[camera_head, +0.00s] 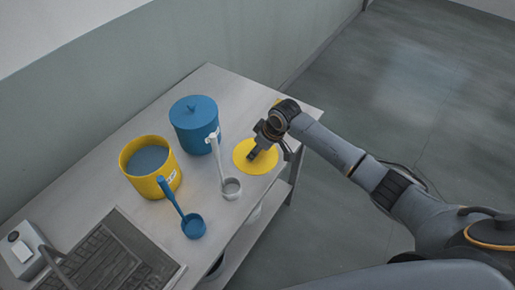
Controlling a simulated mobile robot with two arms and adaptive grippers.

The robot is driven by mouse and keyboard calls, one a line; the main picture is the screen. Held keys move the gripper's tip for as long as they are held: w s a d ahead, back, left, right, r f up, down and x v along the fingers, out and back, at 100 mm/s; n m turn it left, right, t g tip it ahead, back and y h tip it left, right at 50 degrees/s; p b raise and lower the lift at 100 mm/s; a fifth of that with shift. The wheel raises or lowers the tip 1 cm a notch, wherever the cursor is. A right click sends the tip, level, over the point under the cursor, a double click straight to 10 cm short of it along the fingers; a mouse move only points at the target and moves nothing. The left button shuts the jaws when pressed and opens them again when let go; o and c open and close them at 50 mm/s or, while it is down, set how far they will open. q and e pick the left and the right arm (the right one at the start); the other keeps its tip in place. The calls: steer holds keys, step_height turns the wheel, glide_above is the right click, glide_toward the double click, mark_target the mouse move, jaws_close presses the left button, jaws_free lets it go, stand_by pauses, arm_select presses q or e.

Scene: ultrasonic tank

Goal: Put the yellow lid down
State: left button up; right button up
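The yellow lid (242,160) is a round, flat disc at the right part of the table. It looks level and at or very near the table top; I cannot tell whether it touches. My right gripper (264,152) is directly over the lid, pointing down, and hides part of it. Whether its fingers are open or shut on the lid's handle is not clear. The yellow pot (131,170) stands open to the left, with grey-blue contents. My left gripper is not in view.
A lidded blue pot (195,125) stands behind and left of the lid. A white ladle (231,188) and a blue ladle (194,227) lie in front of the pots. A tank with a dark grid (107,263) is at front left. The table's right edge is close to the lid.

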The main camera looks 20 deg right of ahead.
steer(key=v, duration=1.2)
steer(key=shift+r+b, duration=0.2)
steer(key=shift+b, duration=0.1)
